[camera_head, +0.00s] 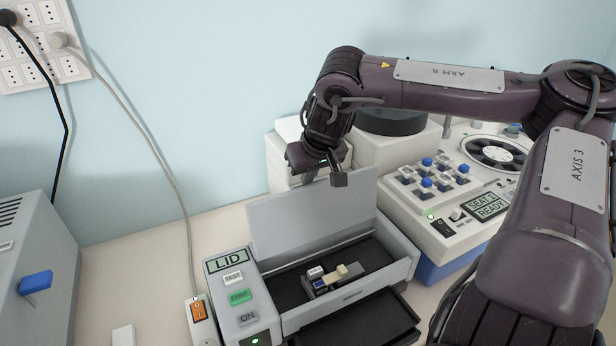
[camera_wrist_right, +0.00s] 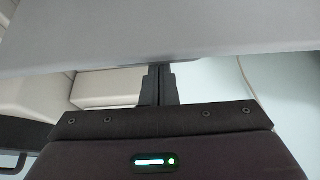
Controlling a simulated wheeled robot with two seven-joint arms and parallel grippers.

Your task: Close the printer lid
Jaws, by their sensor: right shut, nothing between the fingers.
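The printer (camera_head: 385,276) is a light grey box on the bench, with a display reading LID and a column of buttons at its left. Its lid (camera_head: 300,220) stands open, roughly upright, at the back. The printer's dark interior shows, with a small cream and blue mechanism inside. My right gripper (camera_head: 338,179) is shut and empty at the lid's top edge, right of its middle. In the right wrist view its fingers (camera_wrist_right: 158,85) reach a broad grey panel that looks like the lid; I cannot tell whether they touch. My left gripper is not in view.
A grey device (camera_head: 35,265) with a blue lever is at the left. A power strip with an orange switch (camera_head: 199,310) lies beside the printer. A dark tray (camera_head: 365,322) sticks out in front.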

